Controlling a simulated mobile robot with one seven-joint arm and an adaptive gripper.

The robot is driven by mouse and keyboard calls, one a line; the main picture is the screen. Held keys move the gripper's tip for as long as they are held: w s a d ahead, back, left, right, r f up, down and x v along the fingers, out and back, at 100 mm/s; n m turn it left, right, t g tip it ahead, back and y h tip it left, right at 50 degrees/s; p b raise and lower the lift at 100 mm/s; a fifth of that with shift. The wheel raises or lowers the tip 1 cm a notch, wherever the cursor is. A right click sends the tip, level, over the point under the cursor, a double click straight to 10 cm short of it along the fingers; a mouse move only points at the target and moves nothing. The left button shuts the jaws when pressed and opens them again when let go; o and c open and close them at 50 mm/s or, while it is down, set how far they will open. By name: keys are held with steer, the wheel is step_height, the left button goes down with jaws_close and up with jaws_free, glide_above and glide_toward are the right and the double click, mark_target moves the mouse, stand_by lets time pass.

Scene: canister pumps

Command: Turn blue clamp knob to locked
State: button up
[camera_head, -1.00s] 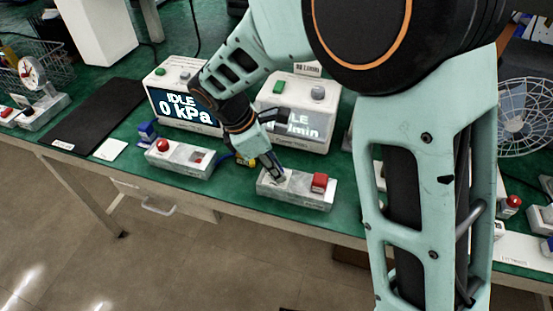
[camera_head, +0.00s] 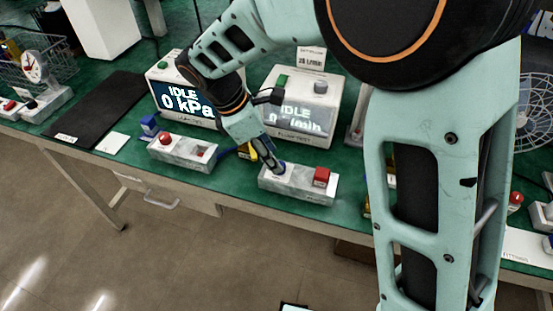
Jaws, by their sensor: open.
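A grey control box (camera_head: 299,185) with a red square knob (camera_head: 321,177) on its right end stands near the bench's front edge. My gripper (camera_head: 273,166) is open and points down at the left end of this box. A small dark blue part (camera_head: 281,168) shows at the fingertips; I cannot tell whether it is a knob or whether the fingers touch it. A blue block-like knob (camera_head: 149,125) stands farther left, behind a second grey box (camera_head: 182,153) with a red round button (camera_head: 165,139).
Two white pump units stand behind the boxes: one reads "IDLE 0 kPa" (camera_head: 183,103), the other (camera_head: 302,110) is partly hidden by my arm. A black mat (camera_head: 92,110) lies left. My arm covers much of the right side.

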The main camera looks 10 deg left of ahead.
steer(key=s+a, duration=0.5)
steer(key=a, duration=0.5)
steer(key=shift+s+f, duration=0.15)
steer(key=shift+s, duration=0.15)
